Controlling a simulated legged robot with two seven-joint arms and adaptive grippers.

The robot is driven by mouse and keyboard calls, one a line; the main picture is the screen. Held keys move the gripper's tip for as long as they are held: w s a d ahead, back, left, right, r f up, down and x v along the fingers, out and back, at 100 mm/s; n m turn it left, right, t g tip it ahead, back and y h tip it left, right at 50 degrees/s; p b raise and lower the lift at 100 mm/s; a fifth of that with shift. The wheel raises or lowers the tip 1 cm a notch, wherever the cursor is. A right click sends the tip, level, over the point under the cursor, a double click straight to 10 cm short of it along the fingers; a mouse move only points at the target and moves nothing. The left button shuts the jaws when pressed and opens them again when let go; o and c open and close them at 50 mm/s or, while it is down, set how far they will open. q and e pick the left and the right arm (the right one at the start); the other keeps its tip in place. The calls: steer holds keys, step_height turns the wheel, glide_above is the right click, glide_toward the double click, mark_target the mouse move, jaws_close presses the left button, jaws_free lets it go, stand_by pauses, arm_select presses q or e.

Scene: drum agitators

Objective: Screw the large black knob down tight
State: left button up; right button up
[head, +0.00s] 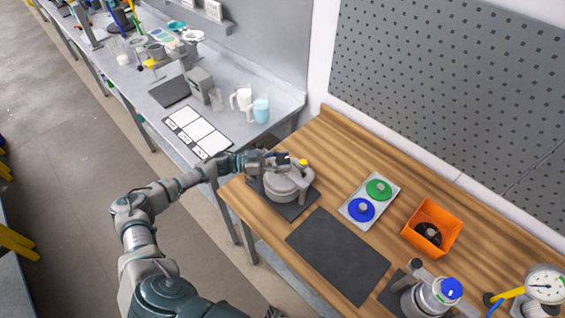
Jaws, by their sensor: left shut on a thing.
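A grey round drum agitator (283,189) stands on a dark mat at the left end of the wooden bench. It has a yellow cap (303,162) at its upper right. My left gripper (283,160) reaches in from the left and is shut at the top of this agitator, beside the yellow cap. The large black knob is mostly hidden by the fingers; a dark part shows there, and I cannot tell its outline or how far down it sits. Only a small dark piece, seemingly of my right gripper (273,312), shows at the bottom edge.
A pale tray (346,210) holds a green and a blue disc. An orange bin (457,222) holds a dark round part. A bare dark mat (338,256) lies in front. A second machine with a blue cap (451,289) and a gauge (545,284) stand at the lower right.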

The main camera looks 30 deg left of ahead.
arm_select(q)
steer(key=shift+w+r+m+g+h, duration=0.15)
steer(key=shift+m+g+h, duration=0.2)
steer(key=shift+g, duration=0.25)
steer(key=o, duration=1.2)
steer(key=shift+a, duration=0.1)
steer(key=v, duration=1.2)
steer(key=shift+a, duration=0.1)
